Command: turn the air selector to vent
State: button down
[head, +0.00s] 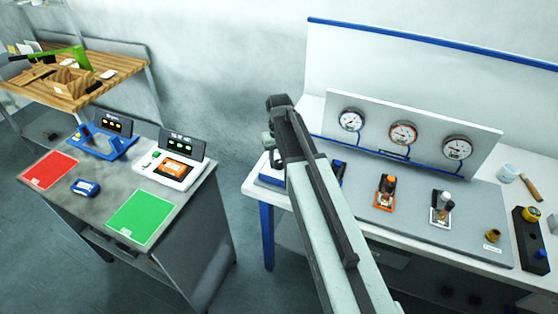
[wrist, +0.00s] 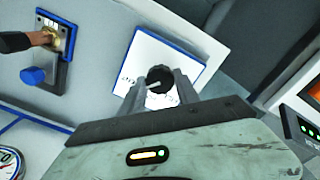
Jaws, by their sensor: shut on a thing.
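The air selector is a black round knob (wrist: 161,75) with a pale pointer, on a white square plate (wrist: 185,48) with blue edges in the wrist view. My gripper (wrist: 159,88) has one finger on each side of the knob and is shut on it. The pale pointer aims to the lower left of that picture. Small dark marks sit on the plate by the left finger, too small to read. In the head view, the blue-sided selector box (head: 271,181) shows at the bench's left end, and my arm hides the knob.
Three gauges (head: 403,133) stand on a panel behind the grey board (head: 390,235). A separate table with red (head: 48,170) and green (head: 141,216) mats is at left, across a gap.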

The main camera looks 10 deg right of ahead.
aim_at(279, 162)
jog(key=shift+m, duration=0.5)
jog(key=c, duration=0.9)
grip_release()
notch_tip(279, 162, up, 8)
jog(key=p, duration=0.8)
jog(key=shift+f, duration=0.1)
